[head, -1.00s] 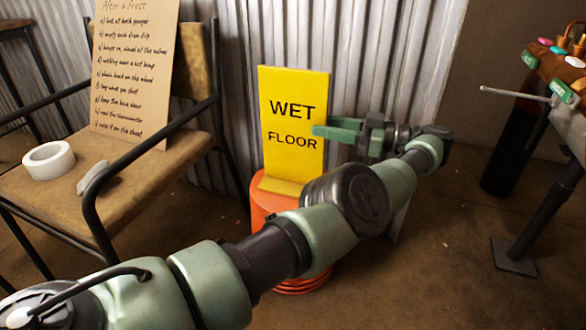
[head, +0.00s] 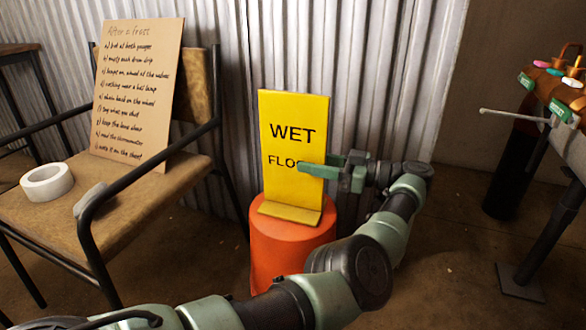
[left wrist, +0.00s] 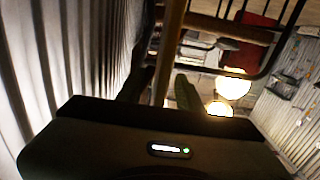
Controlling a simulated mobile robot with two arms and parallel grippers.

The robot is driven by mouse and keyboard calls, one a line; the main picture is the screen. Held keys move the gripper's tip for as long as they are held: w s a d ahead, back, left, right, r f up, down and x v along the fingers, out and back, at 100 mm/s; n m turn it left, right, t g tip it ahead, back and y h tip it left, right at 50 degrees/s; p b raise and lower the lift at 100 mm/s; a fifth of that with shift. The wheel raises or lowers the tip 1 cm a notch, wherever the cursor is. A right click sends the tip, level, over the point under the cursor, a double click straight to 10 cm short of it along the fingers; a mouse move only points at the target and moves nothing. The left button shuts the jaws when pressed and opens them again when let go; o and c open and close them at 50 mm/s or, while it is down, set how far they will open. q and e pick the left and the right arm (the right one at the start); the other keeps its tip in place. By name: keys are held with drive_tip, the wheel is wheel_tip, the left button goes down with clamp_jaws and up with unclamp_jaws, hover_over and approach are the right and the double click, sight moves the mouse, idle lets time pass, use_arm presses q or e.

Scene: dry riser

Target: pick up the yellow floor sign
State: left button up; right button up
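The yellow floor sign (head: 293,120), marked "WET FLOOR", stands upright on an orange round drum (head: 288,255) in the middle of the head view. My left gripper (head: 318,166) reaches it from the right. One green finger lies in front of the sign's right edge and covers the end of "FLOOR"; the other is partly hidden behind the sign. In the left wrist view the sign (left wrist: 174,45) shows edge-on as a thin strip between the two fingers (left wrist: 163,85), with a gap visible beside it. The gripper is open around the edge. My right gripper is not in view.
A corrugated metal wall (head: 345,60) stands close behind the sign. At left is a chair (head: 130,215) with a handwritten board (head: 135,95) and a roll of white tape (head: 47,183). At right is a stand (head: 545,235) with a projecting metal rod (head: 510,117).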

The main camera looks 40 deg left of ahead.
sight(293, 157)
use_arm(q)
drive_tip(key=b+x, duration=0.1)
drive_tip(key=x, duration=0.3)
drive_tip(key=shift+s+a, duration=0.1)
drive_tip(key=shift+a, duration=0.1)
clamp_jaws()
idle(1.3)
